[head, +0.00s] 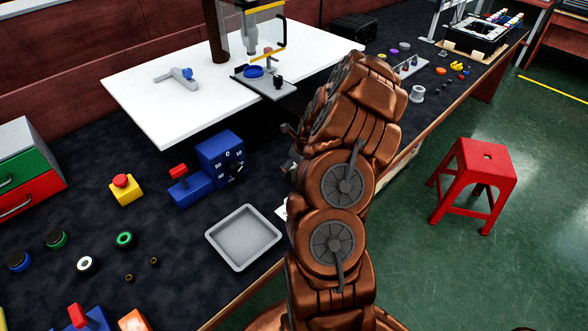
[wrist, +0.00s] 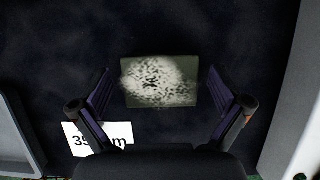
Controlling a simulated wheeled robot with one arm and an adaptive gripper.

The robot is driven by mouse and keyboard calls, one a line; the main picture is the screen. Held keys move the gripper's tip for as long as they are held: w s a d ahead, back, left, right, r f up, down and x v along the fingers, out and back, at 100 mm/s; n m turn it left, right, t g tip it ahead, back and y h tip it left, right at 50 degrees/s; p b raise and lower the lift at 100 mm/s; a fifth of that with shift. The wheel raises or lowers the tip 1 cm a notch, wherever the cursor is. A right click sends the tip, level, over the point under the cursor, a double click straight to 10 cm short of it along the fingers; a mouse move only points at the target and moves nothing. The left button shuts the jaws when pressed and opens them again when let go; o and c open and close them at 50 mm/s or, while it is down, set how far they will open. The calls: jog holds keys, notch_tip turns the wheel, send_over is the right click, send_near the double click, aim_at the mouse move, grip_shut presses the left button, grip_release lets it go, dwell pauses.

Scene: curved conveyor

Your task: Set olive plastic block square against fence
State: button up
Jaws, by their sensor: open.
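The olive plastic block (wrist: 182,96) lies on the dark mat in the wrist view, its top mostly covered by a pale, speckled bright patch. My gripper (wrist: 160,84) is open, with one dark finger on each side of the block and visible gaps to both sides. The block looks nearly square to the fingers. A pale straight-edged piece (wrist: 295,115) stands at the right, apart from the block; I cannot tell whether it is the fence. In the head view my arm hides the block and most of my gripper.
A white printed card (wrist: 88,137) lies near the left finger. A grey tray (head: 243,238) is left of my arm; its edge shows in the wrist view (wrist: 18,135). A blue dial unit (head: 220,158) and white board (head: 160,112) stand behind. A red stool (head: 478,165) is off the table.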

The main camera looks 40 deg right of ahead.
jog(key=shift+c, duration=0.2)
jog(key=c, duration=1.3)
jog(key=shift+c, duration=0.2)
jog(key=shift+r, duration=0.1)
jog(key=shift+r+b, duration=0.85)
jog(key=shift+r, duration=0.75)
jog(key=s+a+b, duration=0.1)
jog(key=s+a, duration=0.2)
jog(key=s, duration=0.1)
jog(key=s+a+r+b, duration=0.1)
jog(key=s+a, duration=0.2)
jog(key=s, duration=0.2)
jog(key=s+a+b, duration=0.1)
jog(key=s+a, duration=0.1)
jog(key=s, duration=0.2)
jog(key=shift+s+a+r+b, duration=0.15)
jog(key=shift+a+r+b, duration=0.2)
jog(key=shift+a+r, duration=0.05)
